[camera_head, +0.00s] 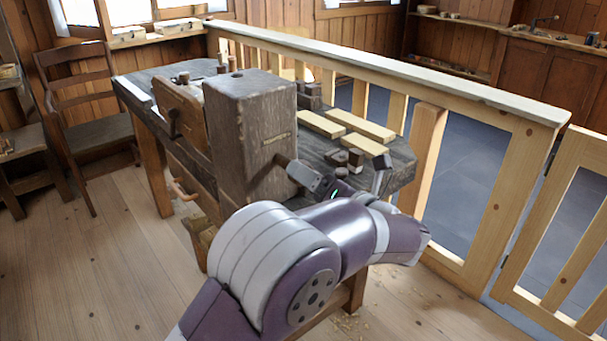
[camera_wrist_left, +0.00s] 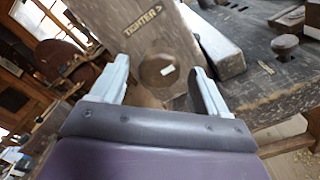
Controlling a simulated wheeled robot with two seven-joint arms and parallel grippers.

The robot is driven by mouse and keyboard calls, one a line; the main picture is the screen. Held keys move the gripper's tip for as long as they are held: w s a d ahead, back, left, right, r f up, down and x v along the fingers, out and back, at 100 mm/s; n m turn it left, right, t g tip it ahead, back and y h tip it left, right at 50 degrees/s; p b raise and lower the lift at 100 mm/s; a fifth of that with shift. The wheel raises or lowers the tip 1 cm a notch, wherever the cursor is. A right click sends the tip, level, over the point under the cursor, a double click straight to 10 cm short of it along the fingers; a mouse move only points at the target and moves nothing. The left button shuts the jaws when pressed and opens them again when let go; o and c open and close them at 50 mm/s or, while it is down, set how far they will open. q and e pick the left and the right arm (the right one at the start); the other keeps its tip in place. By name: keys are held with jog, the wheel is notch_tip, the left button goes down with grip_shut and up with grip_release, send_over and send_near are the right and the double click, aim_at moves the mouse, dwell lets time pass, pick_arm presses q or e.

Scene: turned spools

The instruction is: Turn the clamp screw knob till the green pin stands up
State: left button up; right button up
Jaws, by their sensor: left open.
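The clamp screw knob (camera_wrist_left: 158,70) is a round, dark wooden disc with a small white mark on its face. It sits below the word "TIGHTER >" on the wooden block (camera_wrist_left: 135,30). My left gripper (camera_head: 343,174) is open and empty in front of the knob. In the left wrist view the knob shows between its two fingers (camera_wrist_left: 155,85); I cannot tell whether they touch it. I cannot make out the green pin. My right gripper is out of view.
The block stands on a dark workbench (camera_head: 400,170). Pale wood strips (camera_head: 345,127) and small dark pegs (camera_head: 348,160) lie on its right part. A wooden railing (camera_head: 440,90) runs behind the bench. A chair (camera_head: 90,130) stands left. The floor at front left is clear.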

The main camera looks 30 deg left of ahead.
pick_arm(q)
jog(key=shift+x, duration=1.45)
jog(key=c, duration=1)
jog(key=shift+m, duration=0.5)
jog(key=shift+c, duration=0.2)
